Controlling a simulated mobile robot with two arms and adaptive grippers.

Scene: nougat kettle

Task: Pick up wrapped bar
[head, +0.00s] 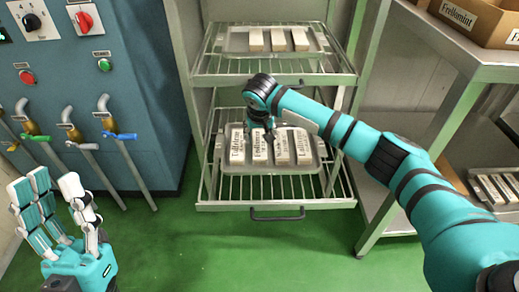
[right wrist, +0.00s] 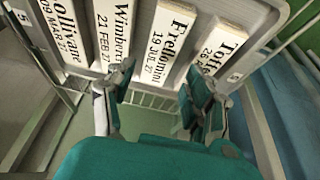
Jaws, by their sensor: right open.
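Several white labelled bars lie side by side in a grey tray (head: 312,165) on the rack's lower wire shelf. In the right wrist view the labels read Ollivane (right wrist: 58,30), Winnberg (right wrist: 118,30), Frellomint (right wrist: 172,38) and one starting "Toff" (right wrist: 222,50). My right gripper (head: 262,132) is over the left half of this tray, reaching in from the right. In the right wrist view its open fingers (right wrist: 157,82) stand apart near the lower end of the Frellomint bar, with nothing gripped. My left gripper (head: 52,190) is open and empty, away at the lower left.
An upper wire shelf (head: 215,68) above holds another tray with three pale bars. A blue machine (head: 130,80) with valves stands left. A metal table (head: 480,70) at right carries a cardboard box (head: 475,22) marked Frellomint; more bars (head: 495,190) lie below. Green floor is clear in front.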

